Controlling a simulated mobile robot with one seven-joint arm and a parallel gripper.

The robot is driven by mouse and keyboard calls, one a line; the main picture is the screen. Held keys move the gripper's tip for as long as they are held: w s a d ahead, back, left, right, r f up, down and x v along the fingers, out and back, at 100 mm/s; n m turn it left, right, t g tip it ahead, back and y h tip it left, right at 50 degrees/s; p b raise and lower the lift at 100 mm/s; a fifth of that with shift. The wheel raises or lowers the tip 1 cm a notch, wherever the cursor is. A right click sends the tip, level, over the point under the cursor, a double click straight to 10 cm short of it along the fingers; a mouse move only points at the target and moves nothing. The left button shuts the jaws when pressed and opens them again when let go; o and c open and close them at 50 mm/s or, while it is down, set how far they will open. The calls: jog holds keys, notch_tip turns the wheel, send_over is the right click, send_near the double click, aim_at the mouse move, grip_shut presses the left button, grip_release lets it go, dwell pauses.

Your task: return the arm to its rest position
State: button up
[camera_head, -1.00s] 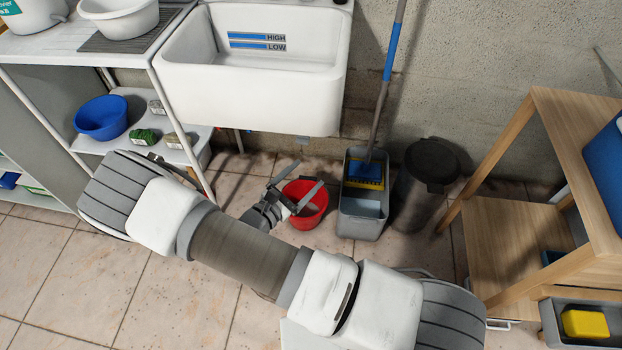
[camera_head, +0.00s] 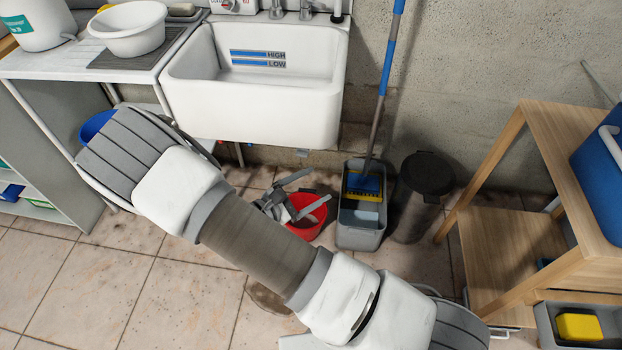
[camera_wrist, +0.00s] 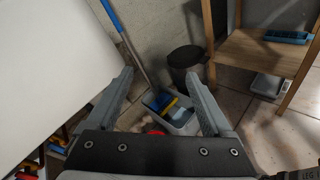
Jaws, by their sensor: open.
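My arm, white and grey, stretches across the lower middle of the head view. My gripper (camera_head: 318,185) is open, its two grey fingers apart with nothing between them. In the head view it overlaps the left part of a red bucket (camera_head: 312,217) on the tiled floor; the bucket's left side is hidden. In the wrist view the gripper (camera_wrist: 160,74) points towards the wall and a grey mop bucket, and only a sliver of red shows beyond the palm.
A white sink (camera_head: 255,105) stands behind, beside a table with a white basin (camera_head: 130,40). A grey mop bucket (camera_head: 361,236) holds a mop, next to a dark bin (camera_head: 420,195). A wooden shelf unit (camera_head: 500,235) is at right. A dark patch (camera_head: 268,300) marks the floor.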

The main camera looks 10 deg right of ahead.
jog(key=shift+r, duration=0.1)
jog(key=s+d+r+m+g+y, duration=0.1)
jog(key=s+d+r+m+y, duration=0.25)
jog(key=s+r+m, duration=0.5)
jog(key=s+d+r+m+g+y, duration=0.15)
jog(key=s+r+m+y, duration=0.3)
jog(key=r, duration=0.65)
jog(key=s+d+r+m+g+y, duration=0.1)
jog(key=s+d+r+m+y, duration=0.2)
jog(key=s+r+m+y, duration=0.5)
notch_tip(320, 180, up, 18)
jog(key=w+n+h+p, duration=0.1)
jog(key=w+h+p, duration=0.1)
jog(key=p, duration=1.3)
jog(key=shift+w+a+f+h, duration=0.2)
jog(key=shift+w+h, duration=0.15)
jog(key=shift+h, duration=0.25)
jog(key=shift+a, duration=0.15)
